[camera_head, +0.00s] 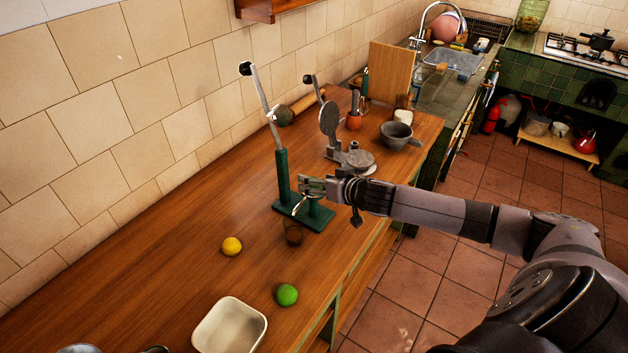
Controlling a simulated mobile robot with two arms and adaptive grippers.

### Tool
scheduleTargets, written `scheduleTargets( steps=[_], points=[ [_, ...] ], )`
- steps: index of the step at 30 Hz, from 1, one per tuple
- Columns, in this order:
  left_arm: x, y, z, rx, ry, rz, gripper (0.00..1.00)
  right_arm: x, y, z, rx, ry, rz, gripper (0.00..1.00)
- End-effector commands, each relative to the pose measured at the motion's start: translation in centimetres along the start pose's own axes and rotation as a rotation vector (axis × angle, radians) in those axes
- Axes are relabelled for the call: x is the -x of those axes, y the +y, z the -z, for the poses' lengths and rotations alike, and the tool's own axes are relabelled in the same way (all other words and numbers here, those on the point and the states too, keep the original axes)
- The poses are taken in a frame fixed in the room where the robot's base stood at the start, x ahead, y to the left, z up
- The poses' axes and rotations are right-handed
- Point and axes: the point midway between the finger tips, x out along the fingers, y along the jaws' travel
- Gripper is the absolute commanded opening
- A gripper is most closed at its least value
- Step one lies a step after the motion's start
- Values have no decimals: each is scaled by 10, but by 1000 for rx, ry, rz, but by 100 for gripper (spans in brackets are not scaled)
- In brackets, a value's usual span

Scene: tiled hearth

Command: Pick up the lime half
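A bright green lime (287,295) lies on the wooden counter near its front edge. It looks round from here, and I cannot tell whether a cut face is turned away. My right gripper (306,188) reaches in from the right and is beside the green lever press (283,178), above its base and well beyond the lime. The gripper is small and overlaps the press, so its finger opening is unclear. No lime shows in it. My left gripper is not in view.
A white tub (230,328) stands close to the lime at the front left. A yellow lemon (232,246) and a brown glass (293,232) are nearby. A grey bowl (396,135) and an upright board (390,72) stand farther back.

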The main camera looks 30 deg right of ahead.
Motion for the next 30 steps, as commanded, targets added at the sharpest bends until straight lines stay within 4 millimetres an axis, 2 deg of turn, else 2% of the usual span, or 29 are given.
scheduleTargets(
  steps=[3,24,30],
  points=[
    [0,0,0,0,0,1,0,0,0,0,0,0,0,63],
    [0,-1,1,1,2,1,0,0,0,0,0,0,-1,17],
    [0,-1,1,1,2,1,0,1,0,1,0,0,0,17]
  ],
)
